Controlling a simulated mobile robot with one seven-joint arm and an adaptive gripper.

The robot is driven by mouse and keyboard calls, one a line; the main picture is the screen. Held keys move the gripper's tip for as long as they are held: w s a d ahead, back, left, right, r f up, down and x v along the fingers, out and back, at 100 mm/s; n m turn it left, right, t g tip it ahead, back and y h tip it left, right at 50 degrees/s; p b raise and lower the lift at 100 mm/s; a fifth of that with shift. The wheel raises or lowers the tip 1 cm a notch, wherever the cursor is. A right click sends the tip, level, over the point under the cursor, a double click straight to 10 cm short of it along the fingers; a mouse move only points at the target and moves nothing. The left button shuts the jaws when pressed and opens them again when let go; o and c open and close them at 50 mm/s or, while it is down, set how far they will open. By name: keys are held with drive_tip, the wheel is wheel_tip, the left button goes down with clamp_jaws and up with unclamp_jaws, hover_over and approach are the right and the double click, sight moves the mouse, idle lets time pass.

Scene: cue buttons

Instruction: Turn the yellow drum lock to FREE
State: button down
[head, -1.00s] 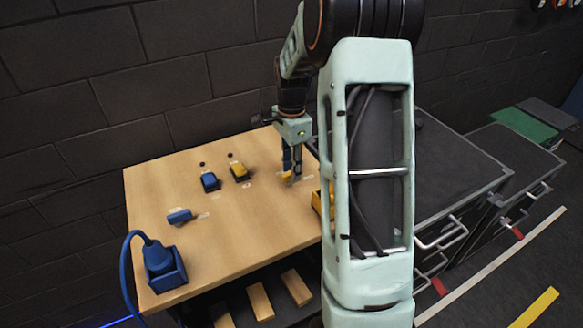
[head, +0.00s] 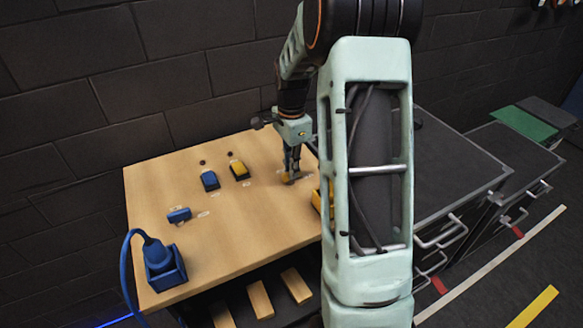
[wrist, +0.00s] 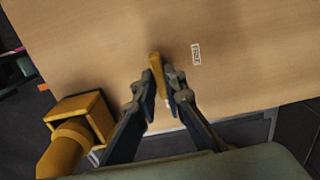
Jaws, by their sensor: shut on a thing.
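The yellow drum lock's handle (wrist: 157,68) is a narrow yellow bar that stands almost straight up and down in the wrist view. My gripper (wrist: 161,84) is shut on this bar, one finger on each side. A small white label (wrist: 196,54), which seems to read FREE, lies on the wood just right of the bar, apart from it. In the head view my gripper (head: 291,178) is low over the right part of the wooden table, and little of the yellow lock (head: 287,180) shows past the fingers.
A yellow box with a yellow plug (wrist: 88,115) is left of my fingers in the wrist view. The wooden table (head: 225,230) also bears a blue lever (head: 210,180), a yellow lever (head: 239,170), a blue lock (head: 179,215) and a blue plug box (head: 166,273). The table's middle front is bare.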

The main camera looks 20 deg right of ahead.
drive_tip(key=n+b, duration=0.1)
drive_tip(key=n, duration=0.4)
drive_tip(key=shift+w, duration=0.15)
drive_tip(key=n, duration=0.5)
drive_tip(key=shift+w+a+b, duration=0.15)
drive_tip(key=shift+b, duration=0.2)
drive_tip(key=n, duration=0.4)
drive_tip(key=shift+a, duration=0.1)
drive_tip(key=shift+w+a+n, duration=0.1)
drive_tip(key=shift+n, duration=1.7)
drive_tip(key=shift+r, duration=0.1)
drive_tip(key=c, duration=2)
unclamp_jaws()
